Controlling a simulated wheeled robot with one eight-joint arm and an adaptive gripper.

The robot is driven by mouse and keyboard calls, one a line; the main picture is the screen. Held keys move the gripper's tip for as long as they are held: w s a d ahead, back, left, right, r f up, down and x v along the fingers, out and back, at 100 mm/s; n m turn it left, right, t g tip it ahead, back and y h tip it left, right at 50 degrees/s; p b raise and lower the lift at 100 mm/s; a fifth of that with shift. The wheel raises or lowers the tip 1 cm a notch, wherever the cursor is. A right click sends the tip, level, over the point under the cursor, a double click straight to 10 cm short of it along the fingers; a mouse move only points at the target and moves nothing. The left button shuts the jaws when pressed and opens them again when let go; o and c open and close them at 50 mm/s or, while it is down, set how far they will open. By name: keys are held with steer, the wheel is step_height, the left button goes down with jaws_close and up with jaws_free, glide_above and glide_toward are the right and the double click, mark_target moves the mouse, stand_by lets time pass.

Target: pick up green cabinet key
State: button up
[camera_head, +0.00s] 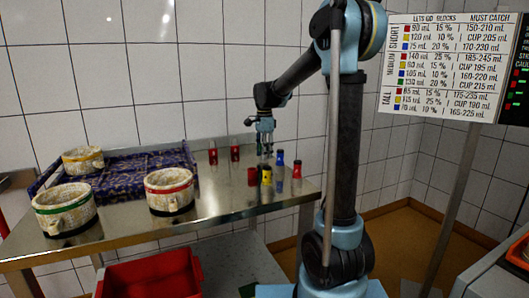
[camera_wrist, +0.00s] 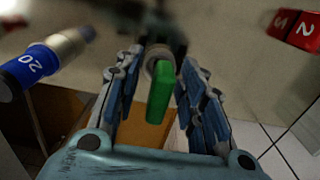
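A narrow green piece (camera_wrist: 160,92), which looks like the green key, is in the middle of the wrist view. A round grey ring-like part is at its far end. My gripper (camera_wrist: 161,75) has one finger on each side of the green piece. The fingers look apart, with a gap at the left and a thin one at the right; contact at the tips is unclear. I cannot make out the green piece there.
Around my gripper on the metal table (camera_head: 215,205) stand a yellow cylinder (camera_head: 266,175), a blue one (camera_head: 280,158) and several red ones (camera_head: 297,169). A blue cylinder marked 20 (camera_wrist: 30,66) is close at left. Moulds and a patterned tray (camera_head: 120,168) are further left.

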jaws_close()
stand_by(0.3)
